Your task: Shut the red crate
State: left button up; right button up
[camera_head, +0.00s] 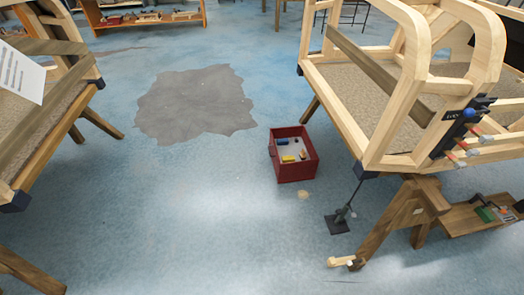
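The red crate (296,173) sits on the blue floor a little right of the middle of the view. Its top is open and I see into it. Inside, on a pale bottom, lie a yellow item (288,159) and a few other small items, too small to name. I cannot make out a lid clearly. Neither of my grippers is in view.
A wooden bodyframe on trestles (395,130) stands close to the crate's right. Another wooden frame (50,120) stands at the left. A dark metal stand (338,223) is on the floor near the crate. The floor left and in front of it is clear.

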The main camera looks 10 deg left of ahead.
aim_at(299, 169)
jog(key=j, duration=0.2)
jog(key=i+z, duration=0.1)
jog(key=z, duration=0.35)
jog(key=i+j+z, duration=0.1)
jog(key=z, duration=0.35)
jog(key=i+j+z, duration=0.1)
jog(key=z, duration=0.35)
jog(key=i+j+z, duration=0.25)
jog(key=j, duration=0.45)
jog(key=i+j+z, duration=0.25)
jog(key=j, duration=0.45)
jog(key=i+j+z, duration=0.1)
jog(key=j+z, duration=0.15)
jog(key=j, duration=0.45)
jog(key=j+z, duration=0.25)
jog(key=j, duration=0.5)
jog(key=i, duration=0.05)
